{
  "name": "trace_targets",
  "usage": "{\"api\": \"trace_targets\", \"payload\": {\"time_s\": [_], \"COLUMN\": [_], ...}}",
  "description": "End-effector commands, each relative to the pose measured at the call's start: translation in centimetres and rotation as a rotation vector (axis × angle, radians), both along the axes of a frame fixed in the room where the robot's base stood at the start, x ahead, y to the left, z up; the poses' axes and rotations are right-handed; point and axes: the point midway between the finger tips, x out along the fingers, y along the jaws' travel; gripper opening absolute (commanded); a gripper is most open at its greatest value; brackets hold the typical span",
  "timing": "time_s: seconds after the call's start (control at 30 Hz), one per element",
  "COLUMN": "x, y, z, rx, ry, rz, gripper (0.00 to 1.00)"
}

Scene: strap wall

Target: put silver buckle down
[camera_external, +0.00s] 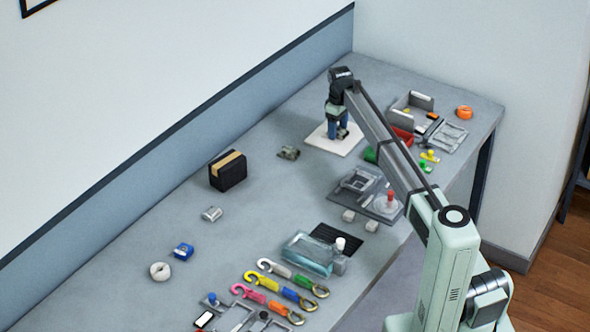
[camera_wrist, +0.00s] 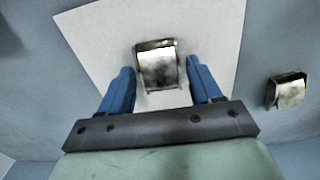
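My gripper (camera_external: 338,131) is low over a white sheet (camera_external: 325,146) at the far end of the bench. In the wrist view its two blue fingers (camera_wrist: 160,73) stand on either side of a silver buckle (camera_wrist: 158,66), with a narrow gap on each side. The fingers look open. The buckle appears to lie on the white sheet (camera_wrist: 215,30); in the external view it is hidden by the fingers. A second silver buckle (camera_wrist: 287,91) lies off the sheet to the right in the wrist view; a similar buckle (camera_external: 289,153) shows in the external view.
A black box with a tan band (camera_external: 228,170) stands near the wall. A grey tray (camera_external: 372,195) with a red-topped piece is nearer my base. Coloured hooks (camera_external: 285,288) and a clear tray (camera_external: 308,254) lie at the front. The bench between sheet and black box is mostly clear.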

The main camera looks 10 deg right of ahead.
Motion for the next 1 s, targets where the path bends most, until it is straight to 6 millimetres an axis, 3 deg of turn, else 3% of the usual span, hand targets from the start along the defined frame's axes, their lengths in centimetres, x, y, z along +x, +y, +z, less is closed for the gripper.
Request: {"api": "trace_targets", "payload": {"time_s": [0.47, 1.0], "x": [0.0, 0.1], "y": [0.0, 0.0], "z": [0.9, 10.0], "rx": [0.0, 0.0], "ry": [-0.001, -0.001], "rz": [0.0, 0.0], "gripper": [0.73, 0.73]}}
